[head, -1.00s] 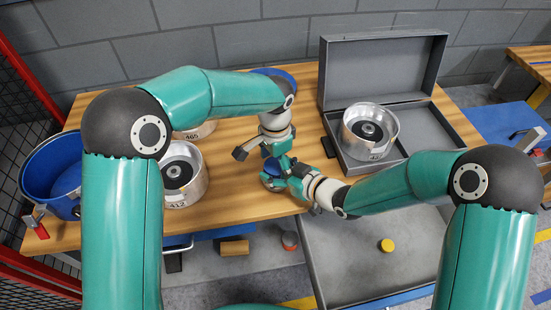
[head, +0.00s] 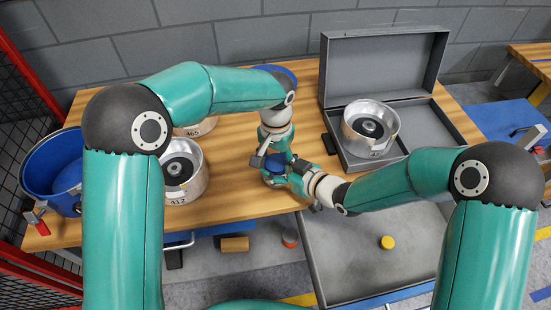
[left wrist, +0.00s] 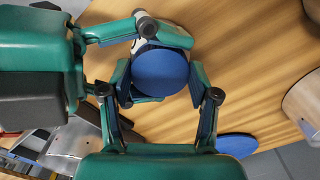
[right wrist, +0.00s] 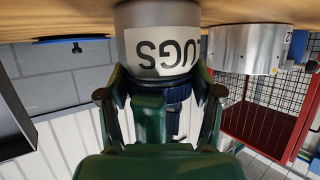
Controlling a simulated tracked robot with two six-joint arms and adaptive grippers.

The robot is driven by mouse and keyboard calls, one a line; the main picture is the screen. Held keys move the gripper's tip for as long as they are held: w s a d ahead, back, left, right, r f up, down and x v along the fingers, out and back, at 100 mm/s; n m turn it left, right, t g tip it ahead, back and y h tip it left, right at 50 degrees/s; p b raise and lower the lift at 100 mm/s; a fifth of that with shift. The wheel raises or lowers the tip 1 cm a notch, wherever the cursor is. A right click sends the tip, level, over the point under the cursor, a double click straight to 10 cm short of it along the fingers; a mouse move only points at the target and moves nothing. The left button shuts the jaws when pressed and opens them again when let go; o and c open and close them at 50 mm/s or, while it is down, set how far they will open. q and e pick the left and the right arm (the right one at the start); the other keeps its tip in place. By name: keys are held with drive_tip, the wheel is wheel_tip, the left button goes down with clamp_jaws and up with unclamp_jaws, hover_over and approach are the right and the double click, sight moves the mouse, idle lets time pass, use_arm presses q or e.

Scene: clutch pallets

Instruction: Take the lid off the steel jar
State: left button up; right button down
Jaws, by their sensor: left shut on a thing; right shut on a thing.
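The steel jar stands upright on the wooden table and is mostly hidden in the head view. Its silver wall with a "LUGS" label (right wrist: 165,48) shows upside down in the right wrist view. The round blue lid (left wrist: 160,75) is at the jar's top, and its edge also shows in the right wrist view (right wrist: 178,94). I cannot tell whether it still touches the rim. My left gripper (left wrist: 160,82) comes from above and is shut on the lid. My right gripper (right wrist: 160,88) is shut on the jar from the side.
Steel pots (head: 183,172) stand left of the jar, beside a blue bin (head: 38,172). An open grey case (head: 417,128) at the right holds another steel pot (head: 388,128).

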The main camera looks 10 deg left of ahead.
use_arm(q)
drive_tip(key=shift+s+d+f+n, duration=0.1)
drive_tip(key=shift+s+d+n, duration=0.1)
drive_tip(key=shift+n, duration=0.3)
drive_tip(key=o, duration=1.3)
drive_tip(key=shift+w, duration=0.1)
drive_tip(key=shift+w, duration=0.1)
